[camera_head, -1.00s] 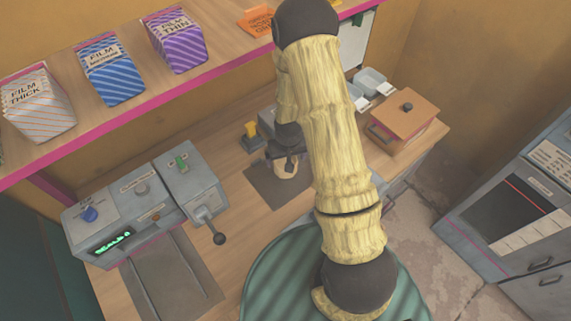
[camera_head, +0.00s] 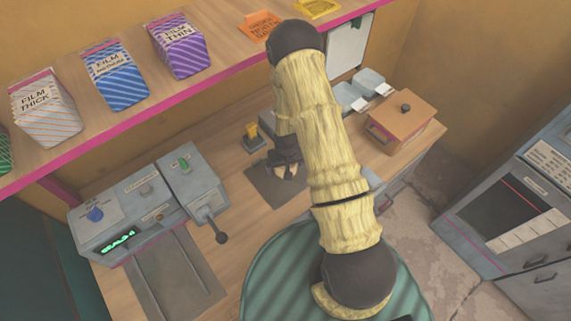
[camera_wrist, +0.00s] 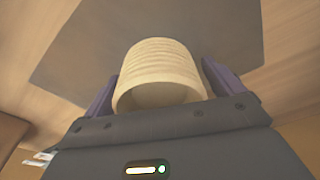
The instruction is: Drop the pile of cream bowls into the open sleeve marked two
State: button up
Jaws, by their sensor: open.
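The pile of cream bowls (camera_wrist: 158,72) fills the middle of the wrist view as a ribbed, nested stack. Its near rim faces the camera. In the head view only a small part of the pile (camera_head: 289,171) shows on the dark mat. My gripper (camera_wrist: 162,88) is open, with one dark finger on each side of the pile. Narrow gaps seem to show beside the bowls. In the head view my gripper (camera_head: 284,164) is down over the pile and hides most of it. I cannot make out a sleeve marked two in either view.
Two small grey open containers (camera_head: 370,82) with white tags stand at the back right, their marks unreadable. An orange-brown box (camera_head: 403,120) is beside them. A grey machine (camera_head: 150,200) with a lever stands left. A shelf (camera_head: 130,110) with film packs runs above.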

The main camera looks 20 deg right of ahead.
dwell(0.4)
jog(key=c, duration=1.2)
jog(key=shift+r, duration=0.1)
notch_tip(320, 180, up, 10)
jog(key=b, duration=0.3)
